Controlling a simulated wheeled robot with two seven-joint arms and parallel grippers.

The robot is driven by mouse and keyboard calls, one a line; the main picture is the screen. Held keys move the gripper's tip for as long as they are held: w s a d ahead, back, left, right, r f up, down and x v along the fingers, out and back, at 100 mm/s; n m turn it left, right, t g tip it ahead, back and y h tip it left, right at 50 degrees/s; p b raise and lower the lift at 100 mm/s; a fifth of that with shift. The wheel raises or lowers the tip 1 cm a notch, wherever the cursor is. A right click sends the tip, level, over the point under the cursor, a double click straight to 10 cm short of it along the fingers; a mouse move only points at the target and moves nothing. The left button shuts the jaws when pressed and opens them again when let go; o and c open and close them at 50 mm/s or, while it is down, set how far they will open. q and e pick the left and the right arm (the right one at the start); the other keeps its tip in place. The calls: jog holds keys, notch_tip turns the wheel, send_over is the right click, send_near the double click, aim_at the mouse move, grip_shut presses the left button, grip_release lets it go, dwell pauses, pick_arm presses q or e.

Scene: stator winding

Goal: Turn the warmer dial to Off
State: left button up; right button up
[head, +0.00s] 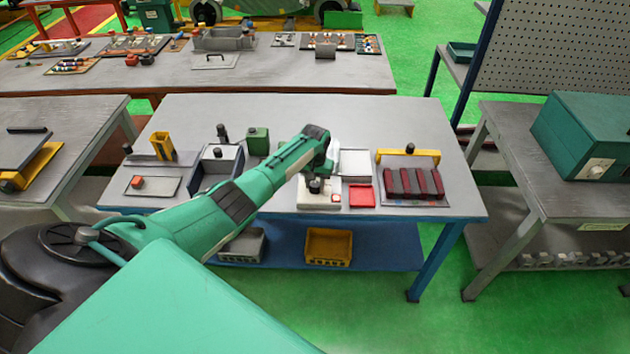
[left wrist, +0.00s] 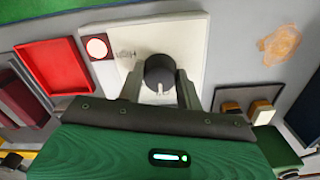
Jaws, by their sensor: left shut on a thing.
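A white unit (head: 318,205) with a dark round dial sits near the front edge of the middle table. In the left wrist view its white face (left wrist: 185,35) carries the dark dial (left wrist: 158,70), with a pale mark pointing toward my gripper, and a red-bordered round spot (left wrist: 97,47). My left gripper (left wrist: 160,88) has one finger on each side of the dial and is shut on it. In the head view my left gripper (head: 316,184) reaches down over the unit and partly hides it. My right gripper is not in view.
A red tray (head: 361,196) stands right beside the unit, then a rack of dark red blocks (head: 414,183) with a yellow handle. A green container (head: 258,141) and a grey bin (head: 220,160) stand left. A teal box (head: 590,135) is on the right table.

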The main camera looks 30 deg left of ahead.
aim_at(315, 184)
pick_arm(q)
jog(key=shift+r+n, duration=0.1)
jog(key=shift+n, duration=0.3)
jog(key=o, duration=1)
jog(key=shift+r, duration=0.1)
notch_tip(315, 184, up, 14)
jog(key=b, duration=0.3)
jog(key=shift+f, duration=0.2)
